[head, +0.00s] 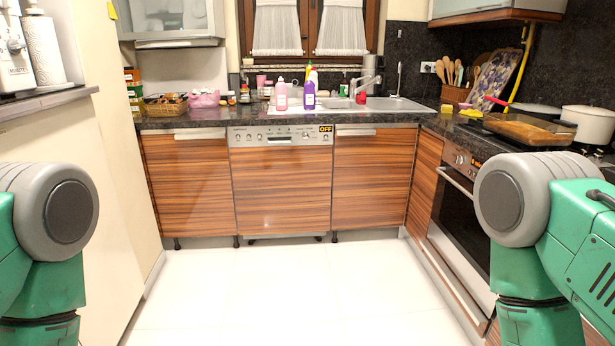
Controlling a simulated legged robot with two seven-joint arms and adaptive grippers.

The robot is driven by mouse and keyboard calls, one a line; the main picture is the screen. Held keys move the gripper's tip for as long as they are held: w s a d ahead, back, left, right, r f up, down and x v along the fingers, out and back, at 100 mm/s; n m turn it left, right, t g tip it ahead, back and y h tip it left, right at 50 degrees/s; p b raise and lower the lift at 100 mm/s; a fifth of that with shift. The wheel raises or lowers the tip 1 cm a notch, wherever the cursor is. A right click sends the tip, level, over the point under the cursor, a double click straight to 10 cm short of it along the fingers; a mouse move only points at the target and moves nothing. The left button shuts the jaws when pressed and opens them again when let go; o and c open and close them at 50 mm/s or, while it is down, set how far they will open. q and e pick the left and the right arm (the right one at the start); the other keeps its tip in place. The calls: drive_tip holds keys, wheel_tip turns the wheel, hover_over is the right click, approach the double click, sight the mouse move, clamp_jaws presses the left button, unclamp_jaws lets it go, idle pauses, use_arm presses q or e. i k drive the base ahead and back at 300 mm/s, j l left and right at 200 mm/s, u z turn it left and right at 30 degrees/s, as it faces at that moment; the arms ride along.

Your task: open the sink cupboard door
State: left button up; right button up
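The sink cupboard door (370,180) is a wood-grain panel under the sink (385,104), at the right end of the far row of cupboards. It looks shut, flush with its neighbours. A metal handle (356,132) runs along its top edge. Only green and grey links of my two arms show, at the left and right edges of the head view, well short of the door. Neither of my grippers is in view.
A dishwasher (281,185) stands left of the door, with another wood-grain cupboard (189,185) beyond it. An oven (458,210) stands along the right side, near my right arm. The white tiled floor (275,285) ahead is clear. Bottles (309,92) stand on the counter.

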sight(373, 163)
drive_tip(key=i, duration=2)
